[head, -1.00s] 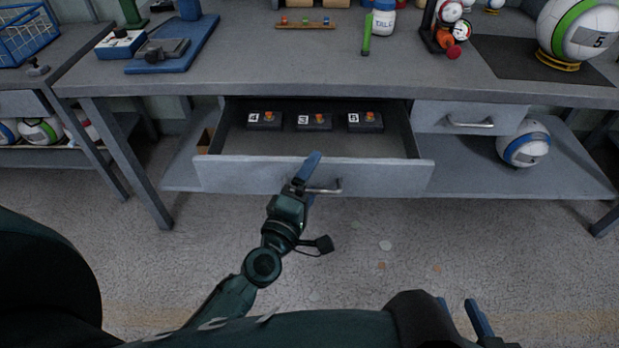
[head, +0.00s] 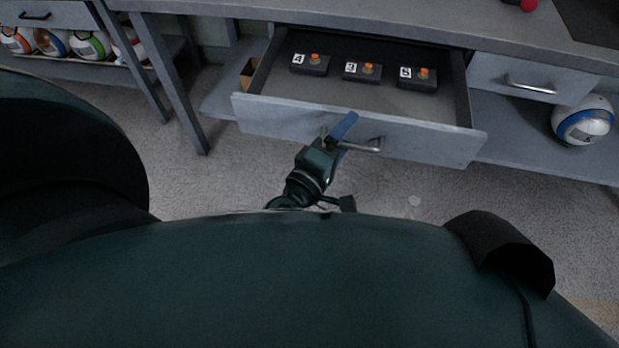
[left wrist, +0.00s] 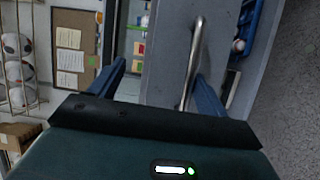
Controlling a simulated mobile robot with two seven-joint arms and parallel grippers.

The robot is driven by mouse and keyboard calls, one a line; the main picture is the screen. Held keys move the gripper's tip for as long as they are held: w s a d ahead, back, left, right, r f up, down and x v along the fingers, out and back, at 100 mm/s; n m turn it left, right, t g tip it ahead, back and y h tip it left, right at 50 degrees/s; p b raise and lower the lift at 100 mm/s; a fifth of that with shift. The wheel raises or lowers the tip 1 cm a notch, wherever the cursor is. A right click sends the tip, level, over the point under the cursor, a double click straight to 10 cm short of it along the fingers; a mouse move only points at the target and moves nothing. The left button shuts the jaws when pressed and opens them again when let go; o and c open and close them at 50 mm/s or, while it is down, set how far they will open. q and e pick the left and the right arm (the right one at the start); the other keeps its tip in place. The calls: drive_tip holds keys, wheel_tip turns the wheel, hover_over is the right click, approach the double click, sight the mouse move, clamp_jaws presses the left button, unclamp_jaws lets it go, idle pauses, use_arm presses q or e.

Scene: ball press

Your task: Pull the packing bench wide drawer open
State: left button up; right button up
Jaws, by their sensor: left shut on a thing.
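The wide drawer (head: 400,138) of the packing bench stands open under the bench top (head: 330,18). Its inside floor shows, with several small black boxes with orange knobs in it, marked 4 (head: 309,65), 3 (head: 362,72) and 5 (head: 417,78). My left gripper (head: 345,138) is at the drawer front, shut on its silver bar handle (head: 368,146). In the left wrist view the handle (left wrist: 194,50) runs between the blue fingers, in front of the grey drawer front (left wrist: 163,55). My right gripper is out of view.
A smaller drawer (head: 500,68) to the right is closed. A white and blue ball (head: 584,124) sits on the lower shelf at the right. A rack with balls (head: 90,44) stands at the left. Bare floor (head: 225,180) lies in front of the bench.

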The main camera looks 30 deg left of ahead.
use_arm(q)
drive_tip(key=shift+s+a+r+b, duration=0.1)
drive_tip(key=shift+s+a+b, duration=0.1)
drive_tip(key=shift+s, duration=0.4)
drive_tip(key=shift+s+a+r+b, duration=0.1)
drive_tip(key=shift+s+a+b, duration=0.1)
drive_tip(key=shift+s, duration=0.45)
drive_tip(key=shift+s+a+r+b, duration=0.1)
drive_tip(key=shift+s+b, duration=0.1)
drive_tip(key=shift+s, duration=0.4)
drive_tip(key=shift+c, duration=0.5)
drive_tip(key=shift+s+f, duration=0.15)
drive_tip(key=shift+s, duration=0.2)
drive_tip(key=shift+c, duration=0.3)
drive_tip(key=shift+s, duration=0.35)
drive_tip(key=c, duration=0.4)
drive_tip(key=shift+s+a+f+b, duration=0.15)
drive_tip(key=shift+s+b, duration=0.25)
drive_tip(key=shift+s, duration=0.6)
drive_tip(key=shift+s+a+f+b, duration=0.1)
drive_tip(key=shift+s+f+b, duration=0.2)
drive_tip(key=shift+s, duration=0.75)
drive_tip(key=shift+s+a+f+b, duration=0.15)
drive_tip(key=shift+s+b, duration=0.3)
drive_tip(key=shift+s, duration=0.55)
drive_tip(key=shift+d, duration=0.1)
